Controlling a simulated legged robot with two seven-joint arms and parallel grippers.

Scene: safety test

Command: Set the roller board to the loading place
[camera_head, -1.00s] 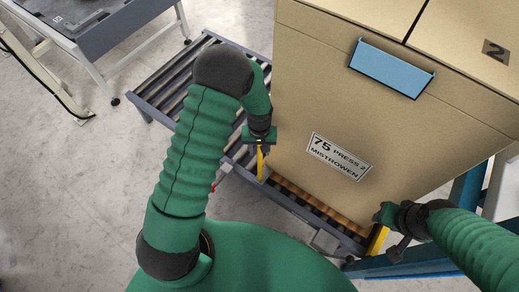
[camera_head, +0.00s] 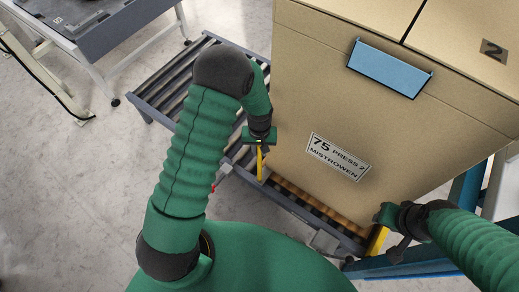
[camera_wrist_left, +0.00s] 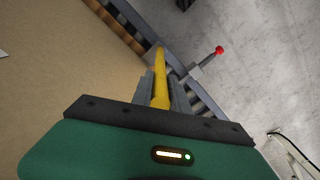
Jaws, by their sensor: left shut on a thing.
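The roller board (camera_head: 168,88) is a dark-framed bed of grey rollers running from the upper left to beneath a large tan box (camera_head: 300,110). Brown rollers (camera_head: 322,207) show along the box's lower edge. My left gripper (camera_head: 262,150) is shut on a yellow bar (camera_head: 260,166) beside the box's left edge. In the left wrist view the yellow bar (camera_wrist_left: 160,65) stands between the fingers (camera_wrist_left: 160,92), near the board's frame. My right gripper (camera_head: 384,214) is at the box's lower right, close to a yellow post (camera_head: 377,241); its fingers are unclear.
The box bears a "75 PRESS 2 MISTROWEN" label (camera_head: 338,157) and a blue panel (camera_head: 390,68). A red-knobbed lever (camera_wrist_left: 219,50) sticks out from the board's frame. A grey table (camera_head: 110,30) stands upper left. Bare floor (camera_head: 70,190) lies at left.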

